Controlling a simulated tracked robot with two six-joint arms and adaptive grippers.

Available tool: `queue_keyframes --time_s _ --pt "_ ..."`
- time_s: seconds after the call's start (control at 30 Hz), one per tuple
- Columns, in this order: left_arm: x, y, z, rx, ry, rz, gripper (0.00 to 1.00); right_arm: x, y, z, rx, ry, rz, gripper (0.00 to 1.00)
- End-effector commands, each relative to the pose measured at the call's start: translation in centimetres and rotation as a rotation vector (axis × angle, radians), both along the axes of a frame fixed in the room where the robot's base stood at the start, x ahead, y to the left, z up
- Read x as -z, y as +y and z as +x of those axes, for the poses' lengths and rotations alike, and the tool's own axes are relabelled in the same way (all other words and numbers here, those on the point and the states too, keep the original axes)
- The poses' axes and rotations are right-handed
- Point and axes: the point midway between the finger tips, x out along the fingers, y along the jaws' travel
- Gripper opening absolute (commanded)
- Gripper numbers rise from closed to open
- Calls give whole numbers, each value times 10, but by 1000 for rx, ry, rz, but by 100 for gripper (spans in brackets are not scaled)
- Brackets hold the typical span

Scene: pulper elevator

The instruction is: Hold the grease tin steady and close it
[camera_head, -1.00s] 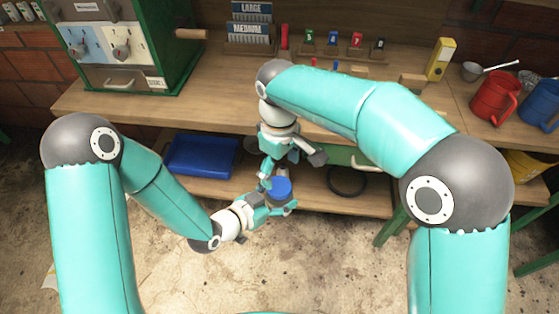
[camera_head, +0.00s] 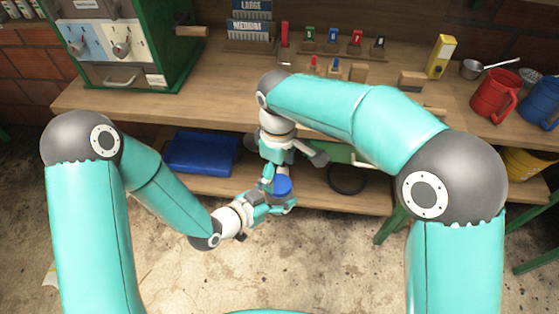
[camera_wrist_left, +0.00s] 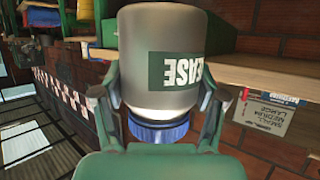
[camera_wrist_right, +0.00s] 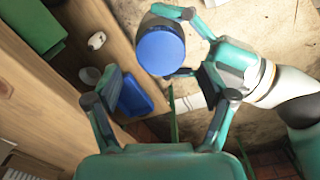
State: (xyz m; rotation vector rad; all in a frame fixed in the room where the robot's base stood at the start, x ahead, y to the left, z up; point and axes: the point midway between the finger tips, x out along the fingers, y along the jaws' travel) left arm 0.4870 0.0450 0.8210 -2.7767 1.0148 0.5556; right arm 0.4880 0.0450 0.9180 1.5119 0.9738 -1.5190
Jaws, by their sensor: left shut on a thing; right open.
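The grease tin (camera_wrist_left: 160,60) is a grey cylinder with a dark green label, upside down in the left wrist view. Its blue lid (camera_wrist_left: 158,130) sits on the end, with a pale band between lid and body. The lid also shows in the head view (camera_head: 282,186) and the right wrist view (camera_wrist_right: 160,52). My left gripper (camera_head: 276,205) is shut on the tin, a finger on either side. My right gripper (camera_wrist_right: 162,78) is open and empty. Its fingertips are close to the lid, which shows just beyond them. In the head view my right gripper partly hides the lid.
The workbench (camera_head: 200,90) is behind the grippers. Its lower shelf (camera_head: 225,185) holds a blue tray (camera_head: 200,153) and a dark ring (camera_head: 347,181). Red (camera_head: 494,95) and blue mugs (camera_head: 541,101) stand at the bench's right. The floor in front is open.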

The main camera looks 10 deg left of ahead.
Motion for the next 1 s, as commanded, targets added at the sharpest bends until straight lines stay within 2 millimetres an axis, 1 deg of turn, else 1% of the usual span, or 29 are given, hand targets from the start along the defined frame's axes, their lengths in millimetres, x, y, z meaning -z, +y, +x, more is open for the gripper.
queue_keyframes --time_s 0.03,0.1,0.2,0.3,0.43,0.67,1.0 --pt "-1 0 0 0 -2 -1 0 8 0 0 0 3 -1 83" --pt "-1 0 0 0 -2 -1 0 18 0 -1 -1 2 0 83" --pt "-1 0 0 0 -2 -1 0 29 0 0 0 1 0 83" --pt "-1 0 0 -1 -2 0 0 36 0 0 0 0 0 83" --pt "-1 0 0 -1 -2 0 0 40 0 0 1 0 1 83" --pt "-1 0 0 -1 -2 0 0 40 0 0 0 0 1 83" --pt "-1 0 0 0 -2 -1 0 40 0 0 0 -2 1 26"
